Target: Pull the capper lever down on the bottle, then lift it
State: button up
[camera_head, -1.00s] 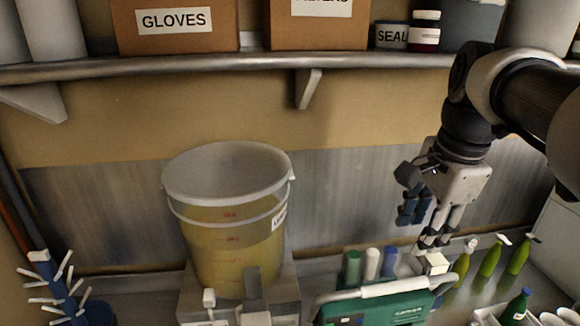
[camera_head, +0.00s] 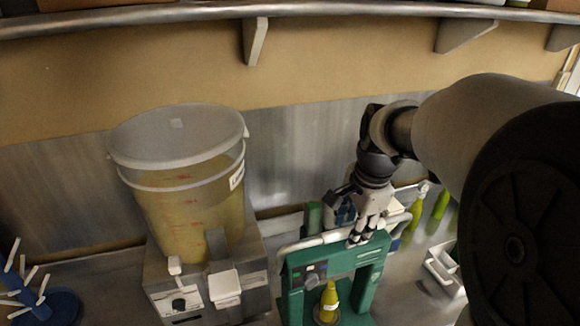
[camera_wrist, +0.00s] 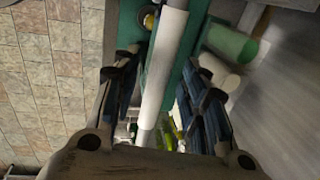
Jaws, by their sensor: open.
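The green capper (camera_head: 372,282) stands on the bench, with a yellow-green bottle (camera_head: 329,302) upright inside its frame. The capper's lever, a long white bar (camera_head: 308,241), lies across the top of the frame. It also runs lengthwise through the wrist view (camera_wrist: 165,62). My gripper (camera_head: 360,238) is at the right half of the lever, fingers pointing down. In the wrist view my gripper (camera_wrist: 160,85) is open, with a dark finger on each side of the bar. I cannot tell whether either finger touches it. The bottle's top also shows in the wrist view (camera_wrist: 149,21).
A large clear bucket (camera_head: 190,205) of yellow liquid stands on a grey stand (camera_head: 262,270) left of the capper. Green bottles (camera_head: 441,203) stand at the right, near a white tray (camera_head: 440,268). A blue drying rack (camera_head: 48,305) is at far left. A metal shelf (camera_head: 200,14) runs above.

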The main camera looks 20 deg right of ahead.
jog(key=shift+f, duration=0.25)
jog(key=shift+c, duration=0.5)
grip_shut()
